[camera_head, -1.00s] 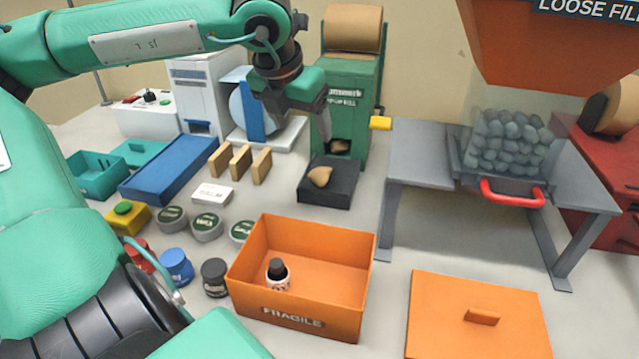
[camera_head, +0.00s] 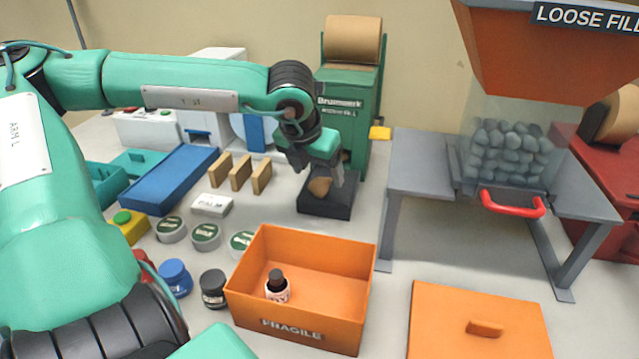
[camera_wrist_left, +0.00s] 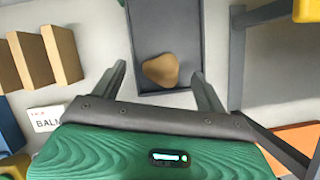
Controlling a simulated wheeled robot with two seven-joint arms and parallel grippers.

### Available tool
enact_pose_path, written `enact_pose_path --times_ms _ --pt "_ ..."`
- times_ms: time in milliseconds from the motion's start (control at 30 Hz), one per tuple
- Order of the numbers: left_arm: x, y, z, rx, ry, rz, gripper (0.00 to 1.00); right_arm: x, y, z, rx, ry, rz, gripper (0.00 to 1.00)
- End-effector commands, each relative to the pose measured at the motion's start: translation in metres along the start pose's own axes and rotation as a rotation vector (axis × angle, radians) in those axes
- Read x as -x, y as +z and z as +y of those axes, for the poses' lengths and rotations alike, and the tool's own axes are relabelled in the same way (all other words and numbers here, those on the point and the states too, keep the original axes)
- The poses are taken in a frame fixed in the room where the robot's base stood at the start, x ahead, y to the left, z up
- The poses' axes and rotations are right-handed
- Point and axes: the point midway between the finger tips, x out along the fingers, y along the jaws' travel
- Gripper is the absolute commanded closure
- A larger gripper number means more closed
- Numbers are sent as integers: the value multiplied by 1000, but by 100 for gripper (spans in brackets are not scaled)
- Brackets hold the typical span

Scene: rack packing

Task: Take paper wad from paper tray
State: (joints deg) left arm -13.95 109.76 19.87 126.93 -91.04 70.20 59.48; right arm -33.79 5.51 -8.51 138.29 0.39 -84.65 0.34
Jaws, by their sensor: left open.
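A tan crumpled paper wad (camera_head: 320,187) lies on the dark paper tray (camera_head: 330,209) in front of the green paper machine. In the left wrist view the wad (camera_wrist_left: 161,70) sits on the tray (camera_wrist_left: 165,18), between the fingers and a little beyond them. My left gripper (camera_head: 325,178) is over the tray, close to the wad. Its two fingers are apart with nothing held, as the left wrist view also shows of the gripper (camera_wrist_left: 160,80). The gripper partly hides the wad and the tray's back in the head view. My right gripper is not in view.
The green machine (camera_head: 345,110) stands behind the tray. Tan blocks (camera_head: 240,174) and a white BALM box (camera_head: 212,205) are to the left. An orange FRAGILE box (camera_head: 340,285) holding a small bottle (camera_head: 277,287) is in front. A grey stand (camera_head: 415,165) is to the right.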

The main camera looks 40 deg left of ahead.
Motion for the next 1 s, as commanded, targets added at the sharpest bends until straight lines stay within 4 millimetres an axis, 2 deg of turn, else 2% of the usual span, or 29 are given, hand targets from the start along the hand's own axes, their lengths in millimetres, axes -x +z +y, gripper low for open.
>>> enact_pose_path --times_ms 233,567,833,1000 --pt "-24 0 -1 0 1 2 25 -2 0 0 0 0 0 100" --pt "-28 0 -1 0 0 0 25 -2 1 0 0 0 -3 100" --pt "-28 0 -1 0 0 0 73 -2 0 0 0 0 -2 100" --pt "-28 0 -1 0 0 0 73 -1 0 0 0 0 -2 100"
